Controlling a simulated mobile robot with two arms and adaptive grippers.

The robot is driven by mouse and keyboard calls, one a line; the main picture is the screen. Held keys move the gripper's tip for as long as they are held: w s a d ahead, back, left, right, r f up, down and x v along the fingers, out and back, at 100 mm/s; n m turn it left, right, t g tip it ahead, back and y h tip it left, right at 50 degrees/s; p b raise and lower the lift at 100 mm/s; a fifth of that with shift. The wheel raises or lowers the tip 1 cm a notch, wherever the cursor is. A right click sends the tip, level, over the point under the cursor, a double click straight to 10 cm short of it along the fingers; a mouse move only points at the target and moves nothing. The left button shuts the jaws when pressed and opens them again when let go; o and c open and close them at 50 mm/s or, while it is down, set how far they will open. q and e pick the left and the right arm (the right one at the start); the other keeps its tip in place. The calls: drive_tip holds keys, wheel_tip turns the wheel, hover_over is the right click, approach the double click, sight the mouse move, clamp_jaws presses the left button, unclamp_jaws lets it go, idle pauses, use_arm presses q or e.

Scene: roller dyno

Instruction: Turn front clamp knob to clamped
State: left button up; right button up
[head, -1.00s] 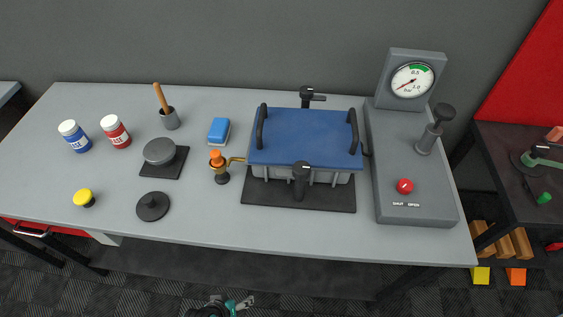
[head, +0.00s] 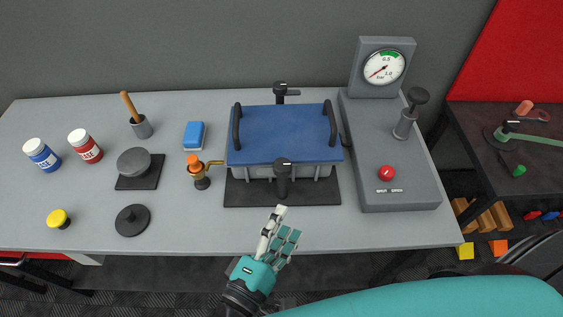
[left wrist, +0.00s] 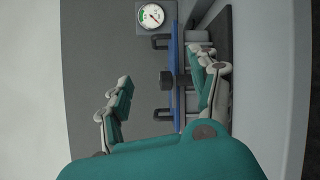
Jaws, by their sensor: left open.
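The front clamp knob (head: 283,166) is a black knob on a post at the front of the grey box with the blue lid (head: 280,132). It stands upright, with a small white mark on top. My left gripper (head: 288,222) is open and empty at the table's front edge, just in front of the knob and apart from it. In the left wrist view the knob (left wrist: 167,80) shows ahead, between the two spread fingers (left wrist: 160,92). A second black clamp knob (head: 281,90) stands behind the lid. My right gripper is not in view.
A grey console with a gauge (head: 384,67), a black-topped lever (head: 411,108) and a red button (head: 387,173) stands right of the box. An orange-topped valve (head: 197,168) is close on its left.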

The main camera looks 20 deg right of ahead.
sight(282, 173)
use_arm(q)
drive_tip(key=w+d+n+t+y+p, duration=0.1)
drive_tip(key=w+n+y, duration=0.1)
drive_tip(key=w+n, duration=0.2)
drive_tip(key=w+d+n+t+y+p, duration=0.2)
drive_tip(key=w+n, duration=0.3)
drive_tip(key=n, duration=0.5)
drive_tip(key=w+d+n+t+y+p, duration=0.1)
drive_tip(key=w+n+y+p, duration=0.1)
drive_tip(key=w+n, duration=0.3)
drive_tip(key=shift+w+d+f+n+t+y, duration=0.15)
drive_tip(key=shift+n+t+y, duration=0.25)
drive_tip(key=shift+n+y, duration=0.45)
drive_tip(key=shift+c, duration=0.2)
drive_tip(key=c, duration=1.2)
